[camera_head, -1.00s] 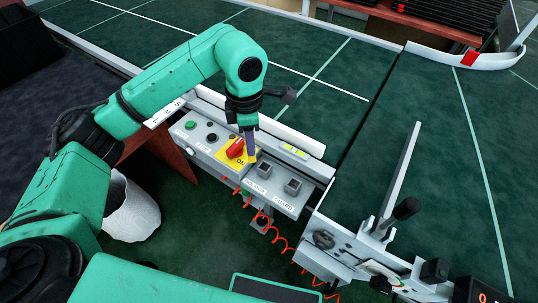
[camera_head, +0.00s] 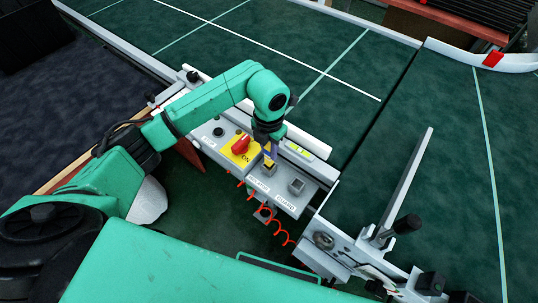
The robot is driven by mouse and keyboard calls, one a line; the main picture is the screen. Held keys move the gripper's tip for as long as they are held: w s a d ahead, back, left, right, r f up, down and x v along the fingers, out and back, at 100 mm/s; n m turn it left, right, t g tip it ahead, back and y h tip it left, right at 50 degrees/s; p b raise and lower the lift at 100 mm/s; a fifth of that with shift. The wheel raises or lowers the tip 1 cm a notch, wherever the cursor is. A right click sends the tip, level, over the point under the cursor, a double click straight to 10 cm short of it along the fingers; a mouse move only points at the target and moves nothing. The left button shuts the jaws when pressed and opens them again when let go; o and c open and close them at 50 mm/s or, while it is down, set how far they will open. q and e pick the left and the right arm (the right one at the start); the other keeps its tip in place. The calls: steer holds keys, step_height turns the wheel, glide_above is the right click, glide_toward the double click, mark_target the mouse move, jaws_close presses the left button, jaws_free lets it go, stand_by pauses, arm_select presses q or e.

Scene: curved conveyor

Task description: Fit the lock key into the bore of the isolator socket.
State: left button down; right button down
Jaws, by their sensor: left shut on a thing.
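My left gripper (camera_head: 268,140) points down over the grey control panel and is shut on the lock key (camera_head: 269,155), a small dark blue and yellowish piece mostly hidden by the fingers. The isolator socket (camera_head: 267,169) is the grey square block above the "ISOLATOR" label. The key's lower end is right at the top of this socket in the picture. I cannot tell whether it is in the bore, which is hidden. My right gripper is not in view.
The red rotary switch (camera_head: 241,145) on its yellow plate is just left of the gripper. The guard socket (camera_head: 296,185) is to the right. A coiled red cable (camera_head: 275,225) hangs in front. The green conveyor belt (camera_head: 330,50) lies behind.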

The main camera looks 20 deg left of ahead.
mark_target(269, 157)
arm_select(q)
step_height(269, 157, down, 3)
steer(key=shift+s+f, duration=0.1)
steer(key=shift+f, duration=0.55)
steer(key=c, duration=0.7)
jaws_free()
steer(key=shift+r, duration=0.35)
step_height(269, 157, up, 12)
steer(key=shift+f+b, duration=0.15)
steer(key=shift+b, duration=0.4)
